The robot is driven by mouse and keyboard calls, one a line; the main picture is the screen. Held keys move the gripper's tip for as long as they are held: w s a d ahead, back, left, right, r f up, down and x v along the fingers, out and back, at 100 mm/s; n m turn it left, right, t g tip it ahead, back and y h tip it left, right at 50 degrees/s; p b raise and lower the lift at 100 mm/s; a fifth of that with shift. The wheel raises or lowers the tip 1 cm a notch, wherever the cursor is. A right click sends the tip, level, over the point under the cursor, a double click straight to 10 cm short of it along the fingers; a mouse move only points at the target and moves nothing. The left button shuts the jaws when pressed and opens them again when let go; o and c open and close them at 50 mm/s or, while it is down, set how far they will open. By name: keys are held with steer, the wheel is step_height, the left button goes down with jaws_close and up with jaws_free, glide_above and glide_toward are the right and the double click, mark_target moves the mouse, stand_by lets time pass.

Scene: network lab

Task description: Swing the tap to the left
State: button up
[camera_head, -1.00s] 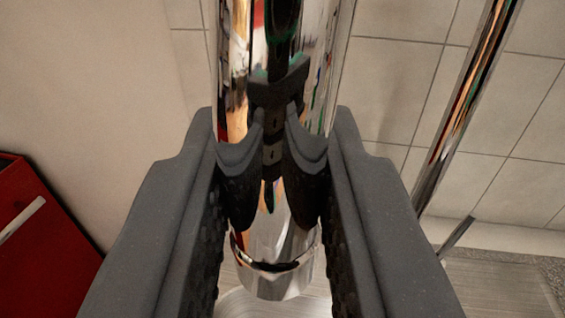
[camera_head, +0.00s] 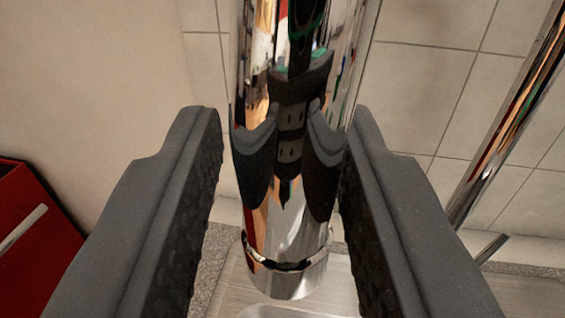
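The tap's chrome spout (camera_head: 290,225) hangs down through the middle of the camera view, with a ringed outlet at its lower end. It mirrors my gripper as dark shapes on its surface. My gripper (camera_head: 283,195) is open, with one dark finger on each side of the spout. A gap shows between the left finger and the spout. The right finger is close beside the spout; I cannot tell if it touches. The tap's base and handle are not identifiable here.
A metal sink (camera_head: 228,290) lies below the spout. A slanted chrome bar (camera_head: 500,125) stands at the right, before the tiled wall (camera_head: 425,80). A red cabinet or box (camera_head: 40,255) with a light handle is at the lower left.

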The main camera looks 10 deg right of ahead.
steer(key=shift+o, duration=0.3)
steer(key=shift+s, duration=0.1)
steer(key=shift+b+v, duration=0.4)
steer(key=shift+v, duration=0.45)
steer(key=shift+s+a, duration=0.1)
steer(key=shift+s, duration=0.3)
steer(key=b+v, duration=0.1)
steer(key=v, duration=1)
